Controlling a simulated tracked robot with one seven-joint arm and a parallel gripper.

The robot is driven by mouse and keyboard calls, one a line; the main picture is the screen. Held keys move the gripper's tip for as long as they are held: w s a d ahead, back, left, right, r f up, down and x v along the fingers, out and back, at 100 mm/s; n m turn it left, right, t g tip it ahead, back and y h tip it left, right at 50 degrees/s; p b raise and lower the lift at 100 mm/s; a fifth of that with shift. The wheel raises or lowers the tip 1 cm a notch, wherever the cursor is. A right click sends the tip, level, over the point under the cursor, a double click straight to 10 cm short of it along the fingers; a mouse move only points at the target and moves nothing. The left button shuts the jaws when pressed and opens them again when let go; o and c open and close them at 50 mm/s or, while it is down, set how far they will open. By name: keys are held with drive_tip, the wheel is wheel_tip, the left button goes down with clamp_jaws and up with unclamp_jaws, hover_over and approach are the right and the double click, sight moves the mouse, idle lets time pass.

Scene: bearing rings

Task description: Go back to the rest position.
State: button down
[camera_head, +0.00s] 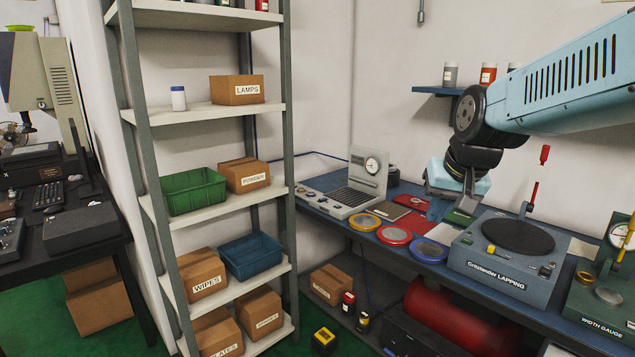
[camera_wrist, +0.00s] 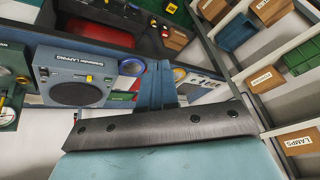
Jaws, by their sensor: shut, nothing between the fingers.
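My gripper (camera_head: 466,203) hangs from my light blue arm above the blue workbench (camera_head: 337,216), in front of the back wall. Its fingers point down over the bench, left of the lapping machine (camera_head: 503,250), and are shut with nothing held. In the wrist view the blue fingers (camera_wrist: 161,86) stand close together behind the dark bar of the gripper. The lapping machine (camera_wrist: 76,75) shows to their left there. I cannot tell the exact height of the fingertips above the bench.
Blue, red and yellow round dishes (camera_head: 394,236) lie along the bench front. A grey device with a dial (camera_head: 368,172) stands at the back left. The width gauge (camera_head: 605,300) is at the far right. A tall shelf rack (camera_head: 293,215) stands left. A small wall shelf (camera_head: 437,91) is near my arm.

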drive_tip(key=s+d+n+h, duration=0.1)
drive_tip(key=s, duration=1.1)
drive_tip(key=shift+d, duration=0.1)
